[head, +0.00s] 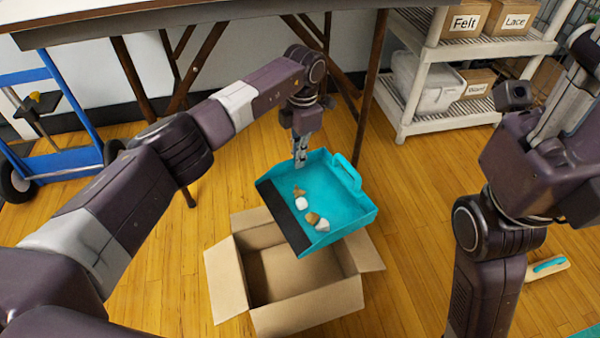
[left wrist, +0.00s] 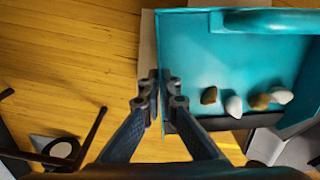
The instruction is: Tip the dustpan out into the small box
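The teal dustpan (head: 335,190) is held in the air above the small cardboard box, slightly tilted, with its dark lip at the lower left. Several brown and white stones (head: 302,203) lie in it near the lip; they also show in the left wrist view (left wrist: 233,106). My left gripper (head: 301,160) is shut on the dustpan's side wall, and its fingertips pinch that edge in the left wrist view (left wrist: 156,85). The small box (head: 240,277) stands open on the floor with its flaps spread. The dustpan hides part of it.
A table (head: 200,14) with wooden legs stands behind the dustpan. A white shelf (head: 440,127) with labelled boxes is at the back right. A blue hand truck (head: 70,160) is at the left. A teal-and-wood brush (head: 548,266) lies on the floor at right.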

